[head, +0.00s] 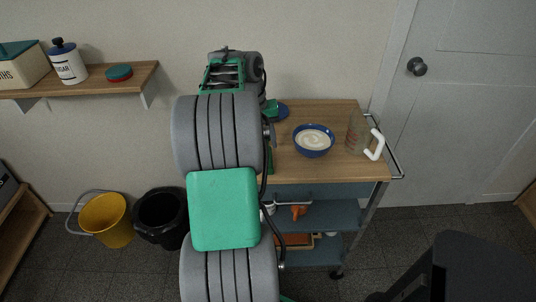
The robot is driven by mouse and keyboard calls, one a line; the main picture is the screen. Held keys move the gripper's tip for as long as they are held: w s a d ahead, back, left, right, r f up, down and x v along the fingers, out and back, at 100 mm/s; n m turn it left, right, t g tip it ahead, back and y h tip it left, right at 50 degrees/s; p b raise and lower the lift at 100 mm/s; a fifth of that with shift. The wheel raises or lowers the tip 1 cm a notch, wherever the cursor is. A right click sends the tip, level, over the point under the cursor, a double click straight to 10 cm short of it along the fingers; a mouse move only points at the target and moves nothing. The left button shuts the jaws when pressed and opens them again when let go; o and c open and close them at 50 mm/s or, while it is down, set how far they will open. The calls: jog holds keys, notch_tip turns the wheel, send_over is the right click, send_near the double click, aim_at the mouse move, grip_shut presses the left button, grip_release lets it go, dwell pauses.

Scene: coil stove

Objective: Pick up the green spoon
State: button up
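I cannot make out a green spoon for sure. A narrow green strip (270,160) shows on the cart top (300,172) just right of my arm; I cannot tell whether it is the spoon. My grey and green arm rises through the middle of the head view and covers the left part of the cart top. The fingers of my gripper are hidden behind the arm, so their opening and anything between them do not show.
A blue bowl (314,152) of white food and a clear jug (358,134) with a white handle stand on the cart, right of my arm. A blue item (282,112) lies farther back. A wall shelf (90,82) is at left. Yellow (106,222) and black (160,218) buckets stand below.

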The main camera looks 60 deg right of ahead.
aim_at(267, 149)
jog(key=f, duration=0.3)
jog(key=shift+s+d, duration=0.15)
jog(key=shift+s, duration=0.1)
grip_shut()
dwell(1.0)
